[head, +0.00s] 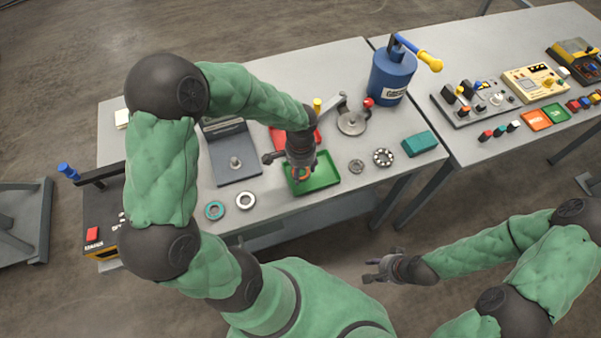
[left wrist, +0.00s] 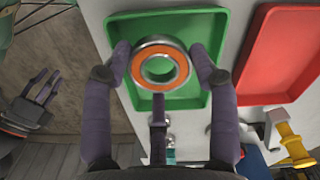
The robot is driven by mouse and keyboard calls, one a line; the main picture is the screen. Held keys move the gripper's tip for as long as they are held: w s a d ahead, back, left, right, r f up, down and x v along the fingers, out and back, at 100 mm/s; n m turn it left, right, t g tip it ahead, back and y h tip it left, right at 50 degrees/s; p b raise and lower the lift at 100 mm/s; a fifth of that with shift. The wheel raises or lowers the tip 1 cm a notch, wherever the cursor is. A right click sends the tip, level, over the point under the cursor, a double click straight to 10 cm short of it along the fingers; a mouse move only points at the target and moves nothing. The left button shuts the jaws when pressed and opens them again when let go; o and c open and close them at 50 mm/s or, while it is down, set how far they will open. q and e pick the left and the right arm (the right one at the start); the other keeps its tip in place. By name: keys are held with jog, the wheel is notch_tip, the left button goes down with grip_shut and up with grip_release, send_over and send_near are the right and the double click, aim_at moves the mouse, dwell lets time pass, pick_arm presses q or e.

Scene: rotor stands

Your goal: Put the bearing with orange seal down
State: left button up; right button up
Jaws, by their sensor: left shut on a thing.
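The bearing with orange seal (left wrist: 160,87) is a steel ring with an orange face. My left gripper (left wrist: 162,68) is shut on it, with fingers on both sides of its rim. In the left wrist view the bearing is in front of the green tray (left wrist: 195,32). In the head view my left gripper (head: 301,176) is over the green tray (head: 326,172) and partly hides the bearing. I cannot tell whether the bearing touches the tray floor. My right gripper (head: 372,270) is open and empty, off the table's front edge.
A red tray (head: 276,139) lies behind the green one. Loose bearings lie left (head: 246,201) and right (head: 383,158) of it. A grey fixture plate (head: 235,170), a small press (head: 352,123), a blue canister (head: 391,75) and a teal block (head: 420,143) stand around.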

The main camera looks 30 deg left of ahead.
aim_at(300, 173)
pick_arm(q)
jog(key=shift+w+a+f, duration=0.2)
jog(key=shift+f, duration=0.2)
jog(key=shift+w+f+b, duration=0.15)
jog(key=shift+f+b, duration=0.35)
jog(key=shift+f, duration=1.1)
jog(key=shift+f, duration=0.1)
jog(key=o, duration=1.2)
jog(key=shift+f, duration=0.1)
jog(key=shift+c, duration=0.2)
jog(key=shift+r, duration=0.5)
notch_tip(300, 173, up, 11)
jog(key=p, duration=0.2)
jog(key=shift+r, duration=0.2)
